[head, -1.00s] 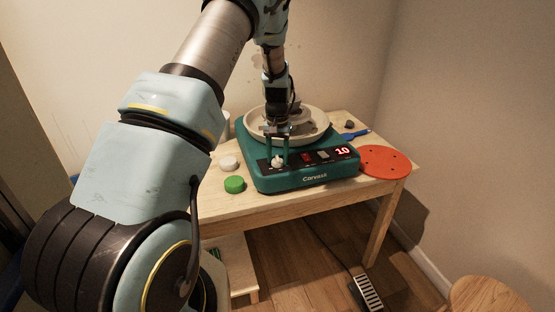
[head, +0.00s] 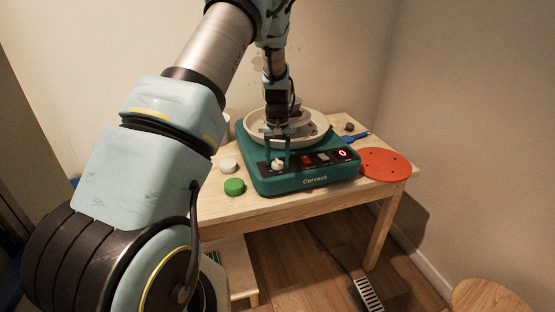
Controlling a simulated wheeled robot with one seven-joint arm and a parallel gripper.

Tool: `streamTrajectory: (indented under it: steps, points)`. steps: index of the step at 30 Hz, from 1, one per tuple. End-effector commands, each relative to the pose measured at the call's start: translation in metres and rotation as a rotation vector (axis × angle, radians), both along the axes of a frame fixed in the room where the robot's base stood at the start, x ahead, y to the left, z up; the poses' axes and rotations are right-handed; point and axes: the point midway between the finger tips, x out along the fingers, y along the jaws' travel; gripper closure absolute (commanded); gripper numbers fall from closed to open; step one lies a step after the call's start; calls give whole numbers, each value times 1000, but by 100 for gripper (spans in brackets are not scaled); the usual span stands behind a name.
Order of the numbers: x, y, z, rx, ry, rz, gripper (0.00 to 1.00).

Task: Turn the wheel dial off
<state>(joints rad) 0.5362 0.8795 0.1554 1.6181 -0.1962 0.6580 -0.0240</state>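The green pottery wheel (head: 310,182) stands on the wooden table, with a pale round basin on top (head: 318,126). Its black front panel holds a white dial (head: 277,165) at the left end, and a lit red display (head: 342,153) at the right end that appears to read 0. My gripper (head: 277,158) points down at the dial, with its two fingers apart, one on each side of it. I cannot tell whether the fingers touch the dial.
A green round lid (head: 234,187) and a white round piece (head: 228,165) lie left of the wheel. A red-orange disc (head: 384,163), a blue tool (head: 355,135) and a small dark lump (head: 349,127) lie to the right. A foot pedal (head: 368,294) is on the floor.

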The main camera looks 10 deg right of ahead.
Motion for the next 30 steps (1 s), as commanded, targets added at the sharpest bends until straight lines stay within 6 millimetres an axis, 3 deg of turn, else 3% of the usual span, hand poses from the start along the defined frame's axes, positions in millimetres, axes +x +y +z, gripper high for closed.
streamTrajectory:
  steps: [5, 14, 17, 30]
  points:
    - [0, 0, 0, 0, 1, -1, 19]
    - [0, 0, 3, 0, 0, -1, 19]
    - [1, -1, 13, -2, -3, -1, 19]
    - [0, 0, 92, -1, -2, -1, 19]
